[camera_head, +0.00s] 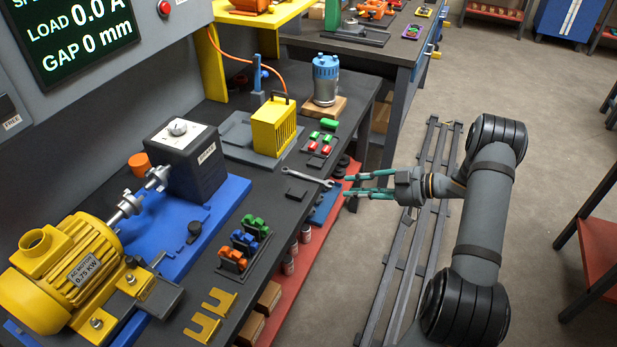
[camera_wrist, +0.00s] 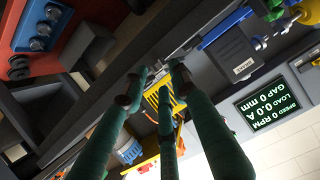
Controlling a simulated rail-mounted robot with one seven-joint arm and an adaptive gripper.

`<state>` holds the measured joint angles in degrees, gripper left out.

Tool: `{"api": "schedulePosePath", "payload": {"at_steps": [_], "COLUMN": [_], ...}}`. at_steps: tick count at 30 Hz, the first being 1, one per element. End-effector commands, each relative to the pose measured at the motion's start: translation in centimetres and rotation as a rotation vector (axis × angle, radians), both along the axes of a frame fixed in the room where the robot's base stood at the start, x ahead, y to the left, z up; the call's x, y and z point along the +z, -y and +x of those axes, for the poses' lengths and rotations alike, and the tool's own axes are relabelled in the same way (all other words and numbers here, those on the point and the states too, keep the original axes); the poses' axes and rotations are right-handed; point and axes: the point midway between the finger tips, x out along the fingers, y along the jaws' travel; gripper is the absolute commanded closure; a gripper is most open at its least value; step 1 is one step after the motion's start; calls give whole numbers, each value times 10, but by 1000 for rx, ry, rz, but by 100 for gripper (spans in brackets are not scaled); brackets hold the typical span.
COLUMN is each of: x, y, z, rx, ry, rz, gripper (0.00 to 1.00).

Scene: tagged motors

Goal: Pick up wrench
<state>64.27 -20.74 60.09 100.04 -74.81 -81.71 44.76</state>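A silver wrench (camera_head: 307,178) lies on the dark workbench near its front edge in the head view, one end towards my gripper. My gripper (camera_head: 346,186) has teal fingers and reaches from the right, its tips just short of the wrench's near end in the picture. The fingers are spread with a gap between them, and nothing is seen held. In the wrist view, the fingertips (camera_wrist: 157,72) point at the bench edge; a small grey metallic piece shows by the tips, too small to make out surely as the wrench.
A yellow motor (camera_head: 65,270) and a dark box (camera_head: 186,160) sit on a blue base at left. A yellow finned block (camera_head: 274,127), a blue-topped pump (camera_head: 326,78) and coloured clips (camera_head: 240,245) stand on the bench. A red lower shelf (camera_head: 293,285) runs below.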

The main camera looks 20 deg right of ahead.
Motion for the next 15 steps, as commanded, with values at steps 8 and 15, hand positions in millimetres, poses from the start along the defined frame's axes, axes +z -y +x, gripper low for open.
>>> {"api": "schedulePosePath", "payload": {"at_steps": [8, 15], "x": [-7, -13], "y": [-31, -38], "z": [23, 32], "rx": [2, -1], "ry": [-1, 1], "rz": [1, -2], "gripper": [73, 73]}}
